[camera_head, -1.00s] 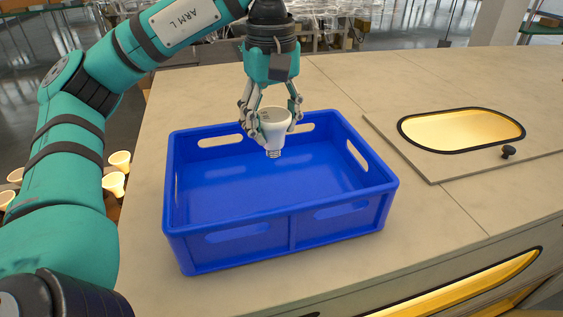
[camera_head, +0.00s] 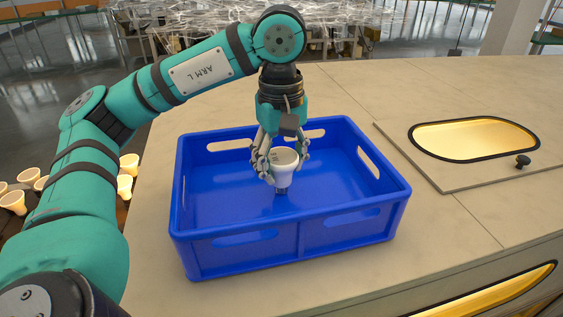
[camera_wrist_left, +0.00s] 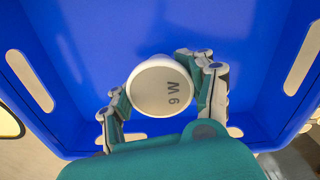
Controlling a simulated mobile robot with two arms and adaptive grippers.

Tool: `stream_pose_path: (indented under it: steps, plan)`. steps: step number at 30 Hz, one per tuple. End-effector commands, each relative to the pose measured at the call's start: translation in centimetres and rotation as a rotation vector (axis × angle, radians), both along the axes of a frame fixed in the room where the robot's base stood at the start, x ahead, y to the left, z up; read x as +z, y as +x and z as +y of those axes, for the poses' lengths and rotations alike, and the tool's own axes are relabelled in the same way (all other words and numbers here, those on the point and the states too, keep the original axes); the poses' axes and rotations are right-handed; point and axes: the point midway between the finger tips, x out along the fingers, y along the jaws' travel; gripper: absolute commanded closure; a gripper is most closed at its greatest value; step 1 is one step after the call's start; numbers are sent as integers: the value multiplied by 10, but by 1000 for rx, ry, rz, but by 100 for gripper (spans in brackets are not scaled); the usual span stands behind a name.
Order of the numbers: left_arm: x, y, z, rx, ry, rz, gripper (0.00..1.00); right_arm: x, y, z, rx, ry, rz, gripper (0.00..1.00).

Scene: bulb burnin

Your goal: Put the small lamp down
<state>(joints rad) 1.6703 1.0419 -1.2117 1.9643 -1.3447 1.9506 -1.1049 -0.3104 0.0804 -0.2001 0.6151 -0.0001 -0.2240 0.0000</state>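The small lamp (camera_head: 284,162) is a white bulb with a metal screw base pointing down. My left gripper (camera_head: 280,165) is shut on it and holds it upright inside the blue crate (camera_head: 350,228), low over the floor. I cannot tell whether its base touches the crate floor. In the left wrist view the lamp's round face (camera_wrist_left: 161,88) reads "9 W" and sits between the two fingers of my left gripper (camera_wrist_left: 163,92). The crate's blue floor (camera_wrist_left: 110,40) lies behind it. My right gripper is in neither view.
The crate is otherwise empty and stands on a pale worktop (camera_head: 345,85). To the right is a panel with a lit oval window (camera_head: 475,139) and a black knob (camera_head: 522,161). Several white lamps (camera_head: 125,185) sit lower down at the left.

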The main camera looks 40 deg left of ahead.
Motion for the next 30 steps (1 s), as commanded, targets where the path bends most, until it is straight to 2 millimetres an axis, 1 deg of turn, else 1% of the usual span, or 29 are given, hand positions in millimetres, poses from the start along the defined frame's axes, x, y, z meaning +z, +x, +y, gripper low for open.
stream_pose_path:
  steps: [1, 7, 13, 16, 19, 20, 23, 24, 27, 30]
  plan:
    - [0, 0, 0, 0, 0, 0, 47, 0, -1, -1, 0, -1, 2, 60]
    - [0, 0, 0, 0, 0, 0, 21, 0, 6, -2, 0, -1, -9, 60]
    - [0, 0, 0, 0, 0, 0, 20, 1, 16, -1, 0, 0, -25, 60]
    - [1, 0, 0, 0, 0, 0, 20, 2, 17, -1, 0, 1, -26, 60]
    - [8, 0, 0, 0, 0, -1, 20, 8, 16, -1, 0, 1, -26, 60]
    - [9, 1, 0, 0, -1, -2, 20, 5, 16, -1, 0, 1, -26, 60]
    - [26, 1, -1, 0, -2, -5, 20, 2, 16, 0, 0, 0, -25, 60]
    - [35, 1, -1, -1, -2, -5, 20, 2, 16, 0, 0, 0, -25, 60]
    - [59, 0, 0, 0, 1, -5, 20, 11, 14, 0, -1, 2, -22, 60]
    - [78, 0, 0, 1, 1, -5, 20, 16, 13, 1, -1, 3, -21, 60]
